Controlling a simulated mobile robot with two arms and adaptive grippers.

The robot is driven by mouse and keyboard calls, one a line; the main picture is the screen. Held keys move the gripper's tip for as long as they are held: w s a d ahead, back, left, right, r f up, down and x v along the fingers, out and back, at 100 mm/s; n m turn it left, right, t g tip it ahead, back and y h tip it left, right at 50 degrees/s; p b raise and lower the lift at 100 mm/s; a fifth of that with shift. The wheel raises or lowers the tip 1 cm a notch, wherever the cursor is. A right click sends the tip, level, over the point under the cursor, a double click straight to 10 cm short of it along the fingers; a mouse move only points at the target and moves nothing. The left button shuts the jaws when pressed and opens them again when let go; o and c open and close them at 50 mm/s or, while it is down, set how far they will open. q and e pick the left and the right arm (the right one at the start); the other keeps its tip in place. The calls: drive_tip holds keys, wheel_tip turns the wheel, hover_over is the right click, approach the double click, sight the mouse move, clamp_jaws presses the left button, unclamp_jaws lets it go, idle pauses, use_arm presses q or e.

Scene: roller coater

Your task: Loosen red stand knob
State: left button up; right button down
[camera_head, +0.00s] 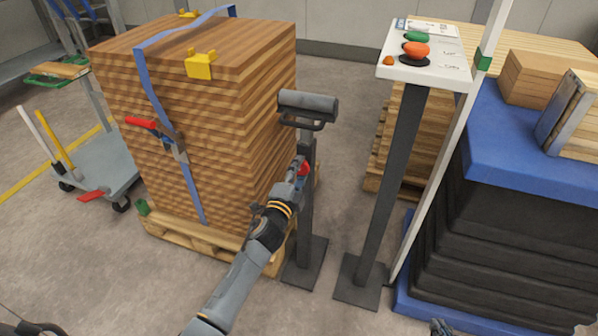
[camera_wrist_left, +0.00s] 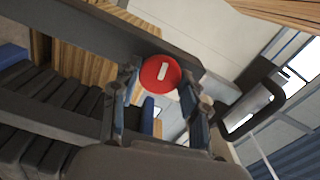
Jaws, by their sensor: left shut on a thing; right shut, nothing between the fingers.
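The red knob (camera_head: 305,169) sits on the side of a dark roller stand (camera_head: 307,215), about halfway up its post. In the left wrist view the knob (camera_wrist_left: 160,73) is a round red disc with a white bar, between the two fingertips. My left gripper (camera_head: 298,172) is shut on the knob; its fingers (camera_wrist_left: 157,88) lie on either side of it. The gripper and wrist partly cover the knob in the head view. My right gripper (camera_head: 440,327) is at the bottom edge, partly cut off, shut and empty, away from the stand.
A strapped stack of wooden boards (camera_head: 215,130) on a pallet stands close left of the stand. A control post (camera_head: 395,180) with green and red buttons stands to the right. A blue-topped dark stack (camera_head: 500,220) is further right. A cart (camera_head: 95,165) is at the far left.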

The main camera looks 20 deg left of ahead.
use_arm(q)
drive_tip(key=o, duration=1.1)
drive_tip(key=shift+o, duration=0.2)
drive_tip(key=shift+s, duration=0.1)
drive_tip(key=s, duration=1.2)
drive_tip(key=shift+a, duration=0.25)
drive_tip(key=shift+w, duration=0.1)
